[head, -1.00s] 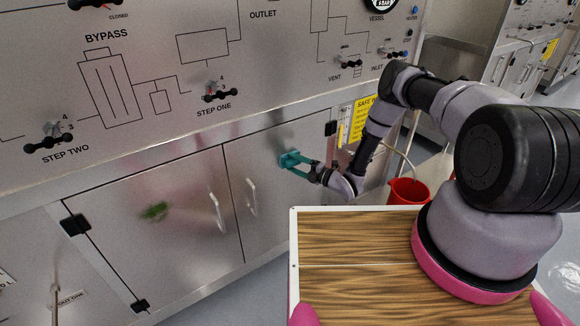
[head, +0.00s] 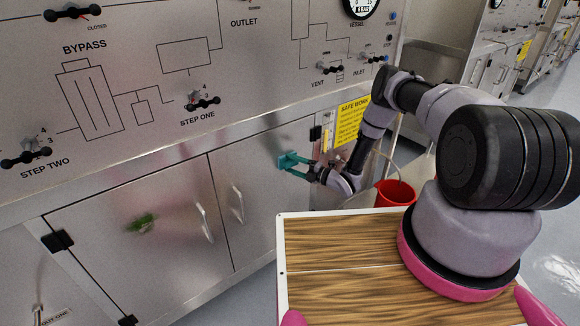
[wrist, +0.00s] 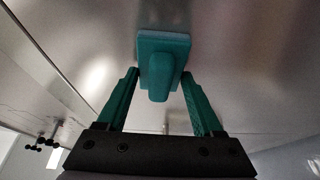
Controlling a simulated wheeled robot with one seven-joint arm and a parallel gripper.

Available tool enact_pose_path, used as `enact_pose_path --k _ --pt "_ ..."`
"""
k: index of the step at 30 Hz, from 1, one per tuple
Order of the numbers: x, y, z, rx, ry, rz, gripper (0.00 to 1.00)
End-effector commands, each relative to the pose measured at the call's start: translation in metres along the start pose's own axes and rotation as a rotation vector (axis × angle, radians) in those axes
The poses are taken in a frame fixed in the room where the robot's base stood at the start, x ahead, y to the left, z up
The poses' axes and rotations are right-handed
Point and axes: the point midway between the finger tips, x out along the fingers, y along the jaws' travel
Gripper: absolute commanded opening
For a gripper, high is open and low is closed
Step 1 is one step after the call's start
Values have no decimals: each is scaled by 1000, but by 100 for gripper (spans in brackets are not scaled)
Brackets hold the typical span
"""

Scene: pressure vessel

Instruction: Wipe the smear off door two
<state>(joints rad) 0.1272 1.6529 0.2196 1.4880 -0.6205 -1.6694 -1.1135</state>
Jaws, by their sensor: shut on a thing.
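A green smear (head: 142,222) is on the left steel cabinet door (head: 110,255), left of its handle. My gripper (head: 292,162) is in front of the right door (head: 255,205), near its upper right part. It is shut on a teal wiper (head: 283,160). In the wrist view the wiper (wrist: 160,65) has a flat block with a pale pad edge and a rounded handle, with my gripper's fingers (wrist: 160,76) on either side of it. The pad faces the steel surface; whether it touches I cannot tell. The smear is not in the wrist view.
Two door handles (head: 203,223) (head: 238,204) stick out near the seam. Valve knobs line the panel above, including Step Two (head: 27,158) and Step One (head: 203,102). A red bucket (head: 395,194) stands right of the cabinet. Free floor lies below the doors.

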Motion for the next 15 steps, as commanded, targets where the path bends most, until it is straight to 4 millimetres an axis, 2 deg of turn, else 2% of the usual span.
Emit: enact_pose_path --k 5,15 --pt "4 0 -7 2 0 1 24" --pt "15 -1 -34 2 0 2 24"
